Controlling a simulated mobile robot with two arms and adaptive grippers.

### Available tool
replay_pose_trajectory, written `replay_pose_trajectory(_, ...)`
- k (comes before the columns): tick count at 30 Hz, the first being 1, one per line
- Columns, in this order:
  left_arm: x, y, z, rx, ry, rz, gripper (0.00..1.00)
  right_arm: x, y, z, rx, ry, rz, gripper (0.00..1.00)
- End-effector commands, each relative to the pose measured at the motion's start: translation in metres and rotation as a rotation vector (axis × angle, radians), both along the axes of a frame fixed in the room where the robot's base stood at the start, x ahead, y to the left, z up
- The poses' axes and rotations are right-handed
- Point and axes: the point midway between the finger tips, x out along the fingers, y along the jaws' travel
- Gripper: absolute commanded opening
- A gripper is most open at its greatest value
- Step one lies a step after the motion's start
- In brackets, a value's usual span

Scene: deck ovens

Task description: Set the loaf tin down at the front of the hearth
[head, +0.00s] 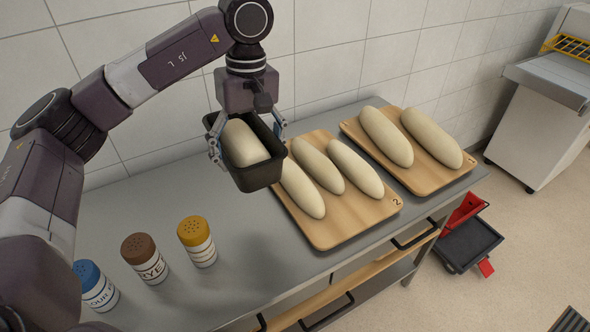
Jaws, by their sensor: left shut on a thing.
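A dark loaf tin (258,175) with a pale dough loaf (243,144) in it is in the head view, above the grey worktop. My left gripper (246,142) is shut on the tin, with a finger at each of its long sides. The tin looks raised above the worktop and close to the board marked 2; the exact gap is hard to tell. The hearth is not in view. My right gripper is not in view.
Two wooden boards, one marked 2 (335,228) and one behind it (437,177), hold long dough pieces on the worktop (130,212). Shakers with blue, brown (144,262) and yellow (197,245) lids stand front left. Drawers are below. A black-and-red cart (467,243) is on the floor.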

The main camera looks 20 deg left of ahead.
Motion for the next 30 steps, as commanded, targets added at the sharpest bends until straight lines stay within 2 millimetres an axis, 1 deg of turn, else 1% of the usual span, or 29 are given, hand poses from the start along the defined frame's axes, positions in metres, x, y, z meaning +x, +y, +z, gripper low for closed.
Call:
replay_pose_trajectory(2,0.0,0.0,0.001,0.0,-0.001,0.0,0.44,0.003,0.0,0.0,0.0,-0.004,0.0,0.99)
replay_pose_trajectory(5,0.0,0.0,-0.006,-0.001,0.001,-0.001,0.44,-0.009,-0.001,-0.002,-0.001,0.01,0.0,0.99)
replay_pose_trajectory(9,-0.002,0.0,-0.029,-0.002,0.004,-0.003,0.44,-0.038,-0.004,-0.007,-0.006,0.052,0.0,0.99)
replay_pose_trajectory(12,-0.001,0.0,-0.048,-0.001,0.004,-0.002,0.44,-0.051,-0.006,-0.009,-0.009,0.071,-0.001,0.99)
replay_pose_trajectory(13,-0.002,-0.001,-0.053,-0.003,0.003,-0.002,0.44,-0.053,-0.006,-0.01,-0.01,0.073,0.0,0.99)
replay_pose_trajectory(17,-0.003,0.0,-0.082,0.0,0.006,0.0,0.44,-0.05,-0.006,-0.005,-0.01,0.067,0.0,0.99)
replay_pose_trajectory(21,-0.003,0.0,-0.115,0.001,0.004,-0.001,0.44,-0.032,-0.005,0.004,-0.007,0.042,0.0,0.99)
replay_pose_trajectory(24,-0.003,0.0,-0.135,0.0,0.003,0.0,0.44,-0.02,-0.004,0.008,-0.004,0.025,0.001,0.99)
replay_pose_trajectory(27,-0.002,0.0,-0.149,-0.001,0.001,0.0,0.44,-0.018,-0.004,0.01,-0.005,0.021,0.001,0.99)
replay_pose_trajectory(30,-0.002,0.0,-0.155,-0.001,-0.001,0.001,0.44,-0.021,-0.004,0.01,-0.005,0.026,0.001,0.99)
